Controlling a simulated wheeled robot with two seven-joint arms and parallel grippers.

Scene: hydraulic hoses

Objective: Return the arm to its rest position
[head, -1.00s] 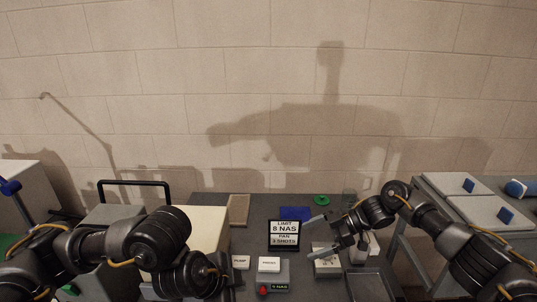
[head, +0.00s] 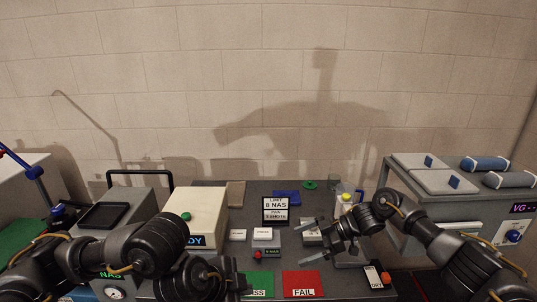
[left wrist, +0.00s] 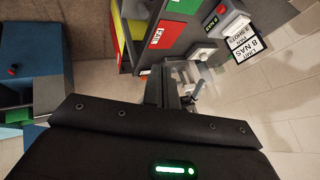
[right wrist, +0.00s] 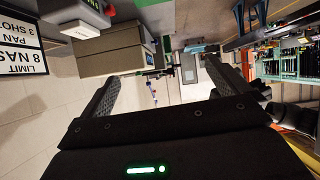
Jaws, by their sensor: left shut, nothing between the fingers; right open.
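My left arm is folded low at the left of the head view. Its gripper (head: 232,278) is shut and empty, beside the green pad at the bench's front. In the left wrist view its fingers (left wrist: 168,88) are together with nothing between them. My right arm reaches in from the right. Its gripper (head: 312,240) is open and empty, pointing left over the right half of the bench, near a small white block (head: 310,232). In the right wrist view its two fingers (right wrist: 163,88) are wide apart with nothing between them.
The grey bench (head: 235,212) holds a limit sign (head: 275,210), a red-button box (head: 264,252), a green pad (head: 259,283), a red FAIL pad (head: 303,284) and a yellow-capped bottle (head: 345,200). A cream box (head: 195,215) stands left. A grey lidded machine (head: 440,215) stands right.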

